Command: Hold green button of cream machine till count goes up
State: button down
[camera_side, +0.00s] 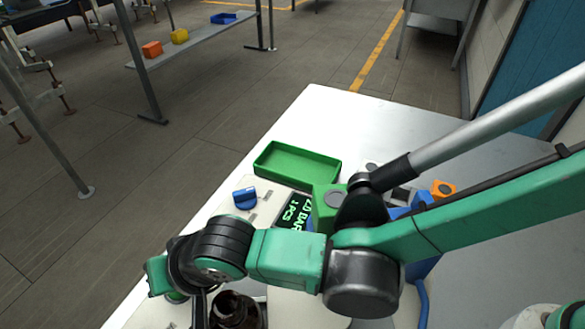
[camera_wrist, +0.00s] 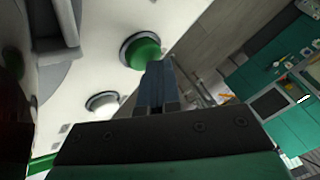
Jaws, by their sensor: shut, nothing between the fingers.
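The cream machine (camera_wrist: 95,65) fills the left and middle of the wrist view. Its round green button (camera_wrist: 140,52) has a dark ring and sits near the machine's edge. My gripper (camera_wrist: 157,68) is shut and empty, with its fingertips at the button's lower right edge in the picture. I cannot tell whether they touch it. In the side view my wrist hides most of the button area. The machine's dark display (camera_side: 293,210) shows green text that appears to include "1 PCS", partly hidden by my arm.
An open amber bottle (camera_side: 235,312) stands close to my gripper in the side view. A blue knob (camera_side: 245,198) sits on the machine. A green tray (camera_side: 297,165) lies behind it, and an orange block (camera_side: 443,189) is to the right. The white table's far part (camera_side: 350,120) is clear.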

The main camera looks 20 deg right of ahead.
jog(key=shift+r, duration=0.7)
jog(key=shift+r, duration=2.5)
jog(key=w+d+r+n+t+y, duration=0.1)
jog(key=w+d+r+n+t, duration=0.15)
jog(key=w+d, duration=0.35)
jog(key=w+d+r+n+t, duration=0.1)
jog(key=w+d+r+n, duration=0.2)
jog(key=d, duration=0.6)
jog(key=s+d+m+h, duration=0.2)
jog(key=s+d, duration=0.1)
jog(key=d, duration=0.5)
jog(key=s+d+f+m+h, duration=0.1)
jog(key=s+d+m+h, duration=0.1)
jog(key=d, duration=0.6)
jog(key=s+d+f+m+g+h, duration=0.1)
jog(key=s+d, duration=0.3)
jog(key=d, duration=0.5)
jog(key=shift+d+f+m+h, duration=0.1)
jog(key=shift+f+m+h, duration=0.15)
jog(key=shift+m+h, duration=0.65)
